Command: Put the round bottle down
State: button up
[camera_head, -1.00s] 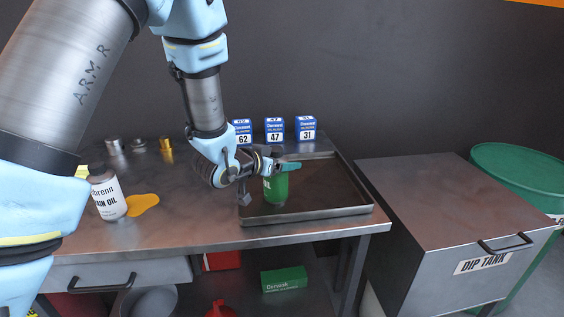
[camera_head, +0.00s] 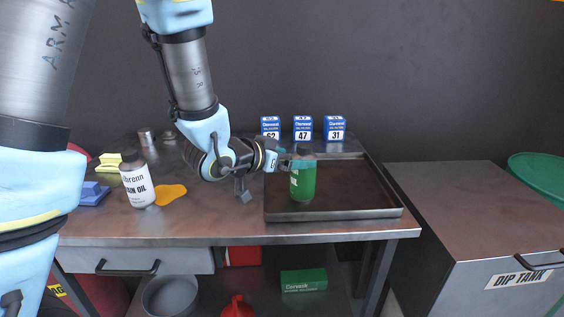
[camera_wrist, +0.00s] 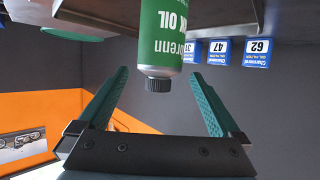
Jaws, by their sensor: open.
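The round green bottle (camera_head: 303,184) with a dark cap stands upright in the metal tray (camera_head: 330,213) on the workbench, near the tray's left side. My gripper (camera_head: 293,163) is at the bottle's upper part, coming from the left. In the wrist view the green bottle (camera_wrist: 172,40) appears upside down, with its cap (camera_wrist: 158,84) between the spread teal fingers. A gap shows between the cap and each finger. The gripper (camera_wrist: 157,72) is open and holds nothing. The bottle's contact with the tray floor is partly hard to see.
A white oil bottle (camera_head: 138,187) stands on the bench at left, beside a yellow puddle-shaped piece (camera_head: 170,194). Three blue boxes (camera_head: 303,128) stand behind the tray. The tray's right part is clear. A dip tank (camera_head: 470,225) is at right.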

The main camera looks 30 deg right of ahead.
jog(key=shift+b+v, duration=1.2)
jog(key=shift+v, duration=0.7)
jog(key=w+a+f+n+t+y, duration=0.2)
jog(key=w+a+n+y, duration=0.15)
jog(key=w+a, duration=0.45)
jog(key=w+a+f+n+t+y, duration=0.1)
jog(key=w+a+f+n+y, duration=0.3)
jog(key=a, duration=0.7)
jog(key=s+a+n+y, duration=0.1)
jog(key=a, duration=0.3)
jog(key=a+n+g+y, duration=0.1)
jog(key=a+y, duration=0.1)
jog(key=a, duration=0.1)
jog(key=s+a+f+n+y, duration=0.1)
jog(key=a, duration=0.3)
jog(key=shift+s+a+g, duration=0.3)
jog(key=shift+g, duration=0.1)
jog(key=s+a+n+g+y, duration=0.1)
jog(key=s+a+n+g, duration=0.2)
jog(key=s+a, duration=0.3)
jog(key=shift+a+f, duration=0.15)
jog(key=shift+a, duration=0.15)
